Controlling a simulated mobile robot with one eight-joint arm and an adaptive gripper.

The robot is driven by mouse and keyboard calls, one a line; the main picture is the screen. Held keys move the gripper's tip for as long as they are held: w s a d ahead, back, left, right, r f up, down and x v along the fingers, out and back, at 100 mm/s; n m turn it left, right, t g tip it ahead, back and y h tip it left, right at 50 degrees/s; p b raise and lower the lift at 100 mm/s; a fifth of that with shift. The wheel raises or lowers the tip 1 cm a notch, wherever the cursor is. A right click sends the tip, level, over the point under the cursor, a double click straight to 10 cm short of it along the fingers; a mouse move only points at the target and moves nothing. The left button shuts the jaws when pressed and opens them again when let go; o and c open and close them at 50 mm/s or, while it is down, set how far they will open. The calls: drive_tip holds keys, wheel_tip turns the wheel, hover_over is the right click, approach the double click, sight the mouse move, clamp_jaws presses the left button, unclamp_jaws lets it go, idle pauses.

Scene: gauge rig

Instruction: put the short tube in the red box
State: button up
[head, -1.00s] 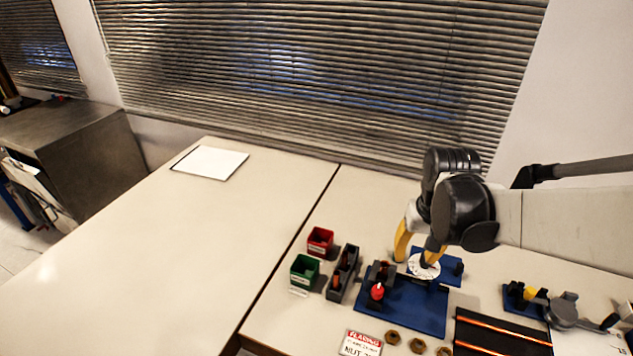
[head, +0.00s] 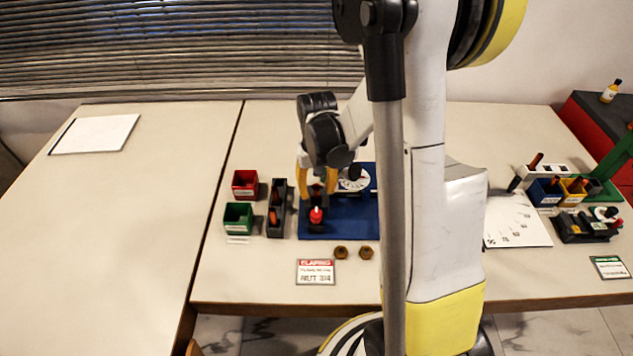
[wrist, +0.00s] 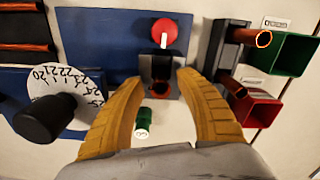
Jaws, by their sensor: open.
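My gripper (head: 317,186) is open and empty. In the wrist view its yellow fingers (wrist: 158,78) straddle a dark block on the blue plate, apart from it as far as I can tell. A reddish-brown tube end (wrist: 160,89) shows in this block, beside a red knob (wrist: 164,32). Two copper tubes, an upper one (wrist: 250,36) and a lower one (wrist: 232,87), sit in a dark rack (head: 277,225). I cannot tell which tube is the short one. The red box (head: 245,184) stands left of the rack in the head view and at right in the wrist view (wrist: 262,110). Its inside looks empty.
A green box (head: 238,214) stands beside the red box. A white dial (head: 354,179) and a blue plate (head: 345,228) are close to my gripper. Brown nuts (head: 341,252) and a sign (head: 316,271) lie in front. The left table (head: 120,230) is mostly clear.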

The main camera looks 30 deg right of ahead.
drive_tip(key=shift+f, duration=0.55)
clamp_jaws()
drive_tip(key=shift+s+a, duration=0.1)
drive_tip(key=shift+a, duration=0.05)
drive_tip(key=shift+c, duration=0.7)
unclamp_jaws()
wheel_tip(320, 180, up, 12)
